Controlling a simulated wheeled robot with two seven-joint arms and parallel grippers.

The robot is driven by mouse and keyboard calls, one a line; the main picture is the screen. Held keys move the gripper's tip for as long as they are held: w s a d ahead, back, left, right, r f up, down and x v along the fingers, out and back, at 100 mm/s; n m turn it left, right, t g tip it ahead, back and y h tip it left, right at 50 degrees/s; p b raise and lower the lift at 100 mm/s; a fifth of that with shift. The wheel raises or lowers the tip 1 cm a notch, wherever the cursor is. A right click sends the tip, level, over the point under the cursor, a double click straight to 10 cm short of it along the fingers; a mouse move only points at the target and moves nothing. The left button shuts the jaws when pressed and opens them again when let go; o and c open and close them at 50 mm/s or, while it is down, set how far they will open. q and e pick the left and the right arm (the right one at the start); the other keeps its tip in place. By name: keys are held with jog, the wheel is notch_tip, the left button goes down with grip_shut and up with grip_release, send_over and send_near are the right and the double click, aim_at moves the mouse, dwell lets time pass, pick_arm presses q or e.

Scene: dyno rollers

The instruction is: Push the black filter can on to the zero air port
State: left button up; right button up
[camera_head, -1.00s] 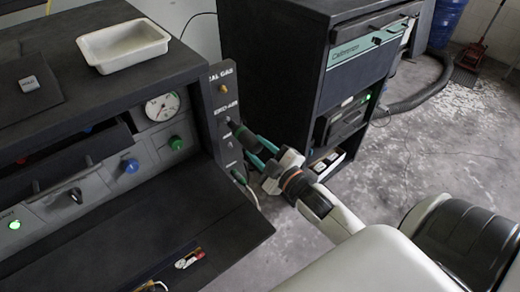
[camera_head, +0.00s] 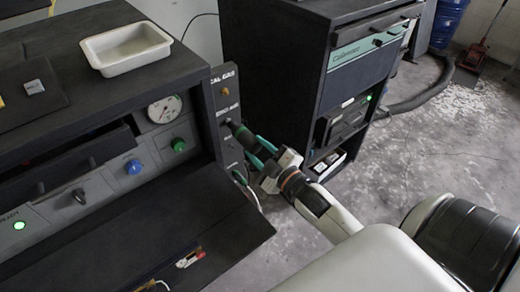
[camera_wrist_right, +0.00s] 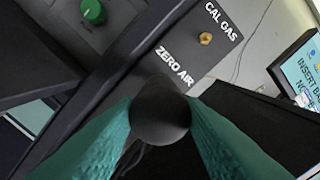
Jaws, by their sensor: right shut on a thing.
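The black filter can (camera_head: 244,135) is held between the teal fingers of my right gripper (camera_head: 262,151), with its far end at the zero air port on the side panel (camera_head: 222,135). In the right wrist view the can (camera_wrist_right: 160,112) is seen end-on, just below the ZERO AIR label (camera_wrist_right: 174,66), and hides the port. I cannot tell whether the can is seated on the port or only touching it. The right gripper also shows in the right wrist view (camera_wrist_right: 163,125), its teal fingers on both sides of the can. My left gripper is not in view.
A brass cal gas fitting (camera_head: 224,89) sits above the port. A white tray (camera_head: 126,46) stands on the bench top. A dark cabinet (camera_head: 270,60) stands close behind my right gripper. A cable (camera_head: 248,190) hangs below the port. Open floor lies to the right.

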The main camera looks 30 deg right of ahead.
jog(key=shift+w, duration=0.35)
jog(key=o, duration=1.1)
jog(key=shift+o, duration=0.2)
